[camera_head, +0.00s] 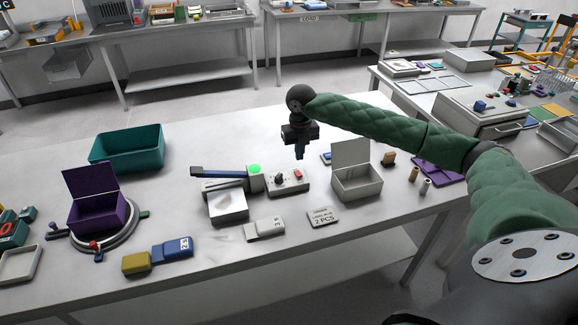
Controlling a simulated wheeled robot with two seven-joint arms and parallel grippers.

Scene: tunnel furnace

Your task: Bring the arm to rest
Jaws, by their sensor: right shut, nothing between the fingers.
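My right arm (395,128) comes in from the right in a green quilted sleeve and reaches out over the table (330,270). My right gripper (300,155) hangs at its end, pointing down, shut and empty. It is above the far part of the table, behind the grey control box (289,182) and left of the open grey metal box (357,184). I cannot tell exactly how high it is above the tabletop. My left gripper is not in view.
A furnace-like device with a green light (254,168) stands left of the control box. A teal bin (127,148), a purple box (97,212) on a round stand and a label card (323,218) are on the table. Small cylinders (425,186) stand at right.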

